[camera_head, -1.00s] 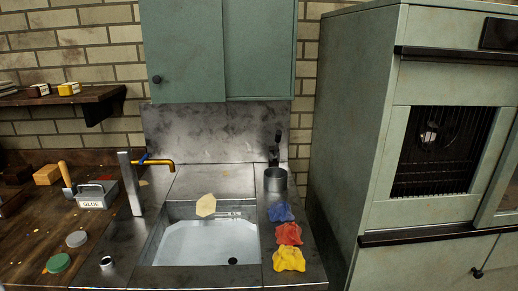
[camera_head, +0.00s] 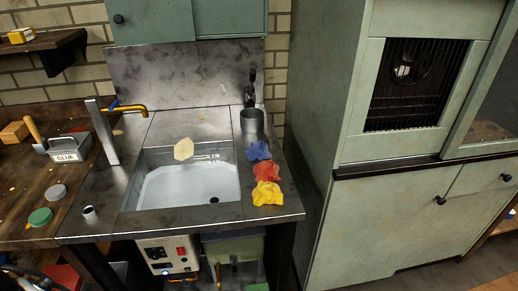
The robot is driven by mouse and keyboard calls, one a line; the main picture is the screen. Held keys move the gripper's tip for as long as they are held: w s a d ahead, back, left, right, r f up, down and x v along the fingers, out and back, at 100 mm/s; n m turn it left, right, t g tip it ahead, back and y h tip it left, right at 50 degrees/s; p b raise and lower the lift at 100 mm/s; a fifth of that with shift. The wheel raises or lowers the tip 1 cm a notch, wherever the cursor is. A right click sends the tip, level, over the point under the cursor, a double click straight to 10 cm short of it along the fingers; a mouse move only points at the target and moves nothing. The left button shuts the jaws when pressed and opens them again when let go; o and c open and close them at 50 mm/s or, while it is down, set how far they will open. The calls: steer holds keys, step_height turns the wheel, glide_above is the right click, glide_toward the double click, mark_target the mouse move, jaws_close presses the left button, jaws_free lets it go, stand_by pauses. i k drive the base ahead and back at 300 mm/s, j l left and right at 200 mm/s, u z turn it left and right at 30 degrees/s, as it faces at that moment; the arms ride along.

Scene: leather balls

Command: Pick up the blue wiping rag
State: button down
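The blue wiping rag (camera_head: 258,150) lies crumpled on the metal counter strip to the right of the sink, in the head view. It is the farthest back of a row of three rags. A red rag (camera_head: 266,172) lies just in front of it, and a yellow rag (camera_head: 267,193) lies nearest the counter's front edge. My gripper does not show in this view.
The sink (camera_head: 190,185) is left of the rags, with a beige piece (camera_head: 183,149) at its back edge. A metal cup (camera_head: 252,124) stands behind the blue rag. A tall green cabinet (camera_head: 400,220) rises to the right. A glue box (camera_head: 66,146) sits left on the wooden bench.

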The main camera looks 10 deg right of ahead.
mark_target(259, 150)
steer(key=i+l+u, duration=0.2)
steer(key=l, duration=0.35)
steer(key=i+l+u, duration=0.2)
steer(key=l, duration=0.35)
steer(key=i+l+u, duration=0.2)
steer(key=l, duration=0.35)
steer(key=l+u, duration=0.2)
steer(key=l, duration=0.35)
steer(key=i, duration=0.4)
